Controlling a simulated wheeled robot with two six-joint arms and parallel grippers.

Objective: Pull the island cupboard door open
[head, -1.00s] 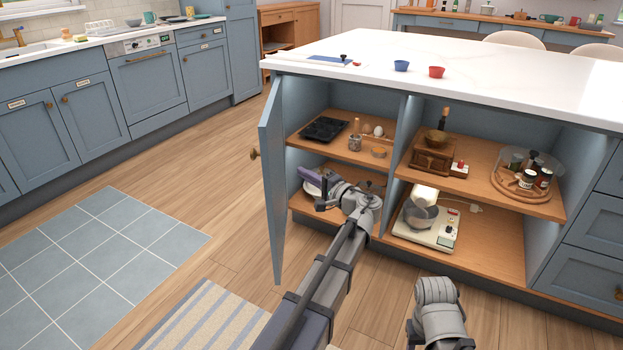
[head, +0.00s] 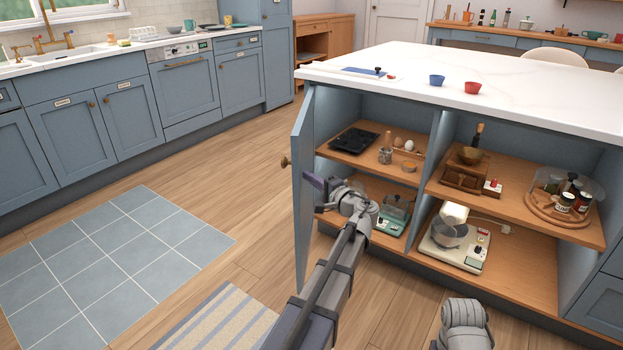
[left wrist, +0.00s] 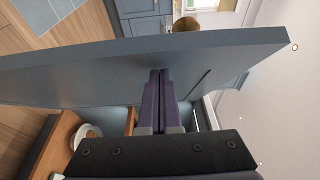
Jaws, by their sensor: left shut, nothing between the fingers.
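The blue-grey island cupboard door (head: 304,200) stands wide open, swung out from the left end of the island, with a round brass knob (head: 284,162) on its outer face. My left gripper (head: 316,186) is on the inner side of the door, close to its face, shut and empty. In the left wrist view the closed dark purple fingers (left wrist: 158,78) point at the inner face of the door (left wrist: 130,70); whether they touch it I cannot tell. The knob's brass also shows beyond the door's edge (left wrist: 186,24). My right arm shows at the bottom; its jaws are out of view.
The open island shelves hold a black tray (head: 355,140), a green scale (head: 391,222), a mixer (head: 455,240) and jars (head: 566,198). The white countertop (head: 520,95) overhangs them.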

